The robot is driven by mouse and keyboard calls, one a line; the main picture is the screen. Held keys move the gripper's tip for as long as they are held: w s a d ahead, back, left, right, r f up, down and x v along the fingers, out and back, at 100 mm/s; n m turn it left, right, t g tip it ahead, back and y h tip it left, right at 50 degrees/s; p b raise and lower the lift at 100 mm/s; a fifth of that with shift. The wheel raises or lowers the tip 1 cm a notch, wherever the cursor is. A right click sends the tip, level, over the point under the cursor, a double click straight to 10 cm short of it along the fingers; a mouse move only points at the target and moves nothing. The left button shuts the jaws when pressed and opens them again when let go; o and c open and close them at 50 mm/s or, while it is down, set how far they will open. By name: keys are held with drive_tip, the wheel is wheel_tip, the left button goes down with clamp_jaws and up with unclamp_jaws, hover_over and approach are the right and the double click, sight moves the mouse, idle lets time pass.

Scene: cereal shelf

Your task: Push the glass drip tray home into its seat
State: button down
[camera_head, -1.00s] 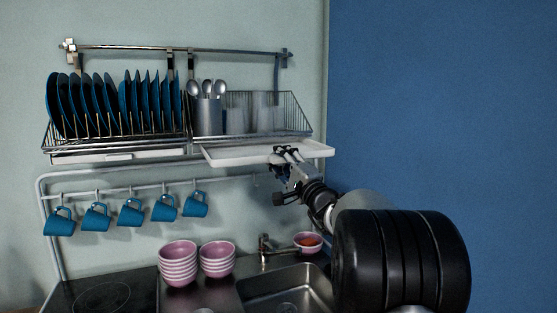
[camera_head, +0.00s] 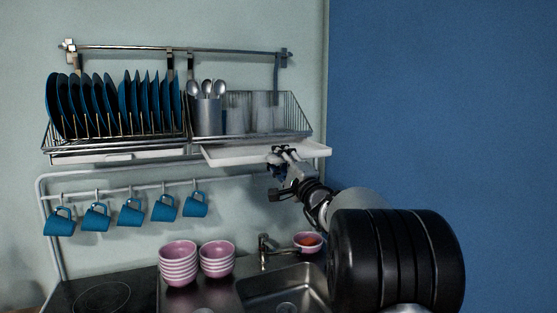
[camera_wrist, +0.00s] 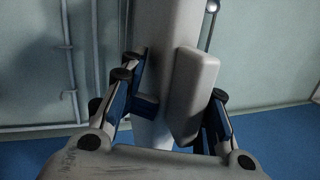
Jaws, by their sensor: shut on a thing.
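The white glass drip tray (camera_head: 238,156) sticks out toward me below the right-hand glass rack, its right end showing past the rack. Its rear part is hidden under the rack. My gripper (camera_head: 281,152) is at the tray's front edge, right of its middle, and is shut on it. In the wrist view, a white block-shaped part of the tray (camera_wrist: 193,95) sits between the two fingers of my gripper (camera_wrist: 178,108). A longer white surface lies beside that block.
The glass rack (camera_head: 300,118) holds glasses and a spoon holder (camera_head: 207,112). A plate rack with blue plates (camera_head: 115,105) is to the left, with another white tray (camera_head: 120,156) below it. Blue mugs (camera_head: 130,213) hang below. Pink bowls (camera_head: 178,262) stand beside the sink (camera_head: 285,290).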

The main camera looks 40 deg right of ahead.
sight(263, 149)
drive_tip(key=shift+w+d+r+p, duration=0.1)
drive_tip(key=shift+w+d+p, duration=0.15)
drive_tip(key=shift+w, duration=0.95)
drive_tip(key=shift+w+d+r+p, duration=0.1)
drive_tip(key=shift+w+d+p, duration=0.2)
drive_tip(key=shift+w, duration=0.85)
drive_tip(key=shift+w+d+r+p, duration=0.1)
drive_tip(key=shift+w+d+p, duration=0.15)
drive_tip(key=shift+w, duration=0.95)
drive_tip(key=shift+w+d+r+p, duration=0.1)
drive_tip(key=shift+w+d+p, duration=0.15)
drive_tip(key=shift+w+p, duration=0.7)
drive_tip(key=shift+w+d+f+p, duration=0.1)
drive_tip(key=shift+w+d+p, duration=0.35)
drive_tip(key=shift+w, duration=0.9)
drive_tip(key=shift+w+d+r+p, duration=0.1)
drive_tip(key=shift+w+p, duration=0.8)
drive_tip(key=shift+w, duration=0.25)
drive_tip(key=shift+r, duration=0.1)
drive_tip(key=shift+s+b, duration=0.15)
drive_tip(key=shift+b, duration=0.5)
drive_tip(key=shift+b+v, duration=1)
drive_tip(key=shift+b, duration=0.3)
drive_tip(key=shift+s+a, duration=0.1)
drive_tip(key=shift+a, duration=0.05)
